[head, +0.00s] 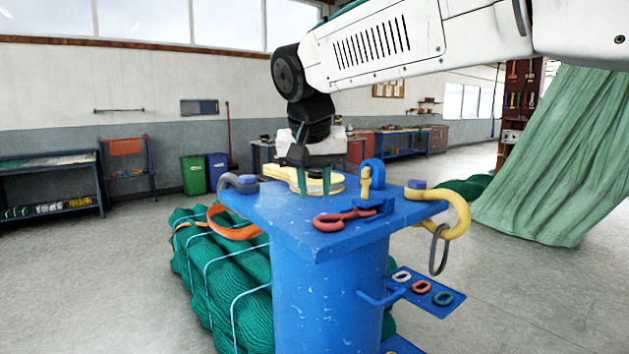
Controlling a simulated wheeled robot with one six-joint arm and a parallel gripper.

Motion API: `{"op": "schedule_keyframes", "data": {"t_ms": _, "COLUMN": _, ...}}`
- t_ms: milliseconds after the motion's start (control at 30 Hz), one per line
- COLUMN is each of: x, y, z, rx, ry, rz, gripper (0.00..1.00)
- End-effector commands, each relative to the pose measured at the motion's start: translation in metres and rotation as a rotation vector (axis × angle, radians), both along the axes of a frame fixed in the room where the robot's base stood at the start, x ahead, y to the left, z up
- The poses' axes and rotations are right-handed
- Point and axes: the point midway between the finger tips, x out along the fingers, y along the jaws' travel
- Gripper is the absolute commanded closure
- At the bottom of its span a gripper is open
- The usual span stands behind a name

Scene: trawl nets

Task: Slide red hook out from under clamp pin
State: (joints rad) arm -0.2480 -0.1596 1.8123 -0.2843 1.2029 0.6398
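The red hook (340,219) lies flat on the blue table top (285,222), close to its front edge. Its right end meets a small blue clamp block (384,206); whether it runs under the clamp cannot be made out. A yellow upright piece (366,184), perhaps the clamp pin, stands just behind that end. A yellow shackle-like piece (285,173) lies behind the fingers.
A large yellow hook (456,210) with a grey ring (438,250) overhangs the right corner. A grey hook (237,183) and orange loop (234,230) sit left. The table top's front left is clear.

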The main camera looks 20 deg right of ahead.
Motion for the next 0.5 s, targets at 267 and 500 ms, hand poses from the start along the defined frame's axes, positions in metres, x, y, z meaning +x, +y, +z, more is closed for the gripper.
{"op": "schedule_keyframes", "data": {"t_ms": 267, "x": 0.014, "y": -0.008, "z": -0.04, "rx": -0.001, "ry": 0.003, "rz": -0.001, "gripper": 0.73}}
{"op": "schedule_keyframes", "data": {"t_ms": 500, "x": 0.022, "y": -0.012, "z": -0.061, "rx": 0.0, "ry": 0.001, "rz": 0.001, "gripper": 0.73}}
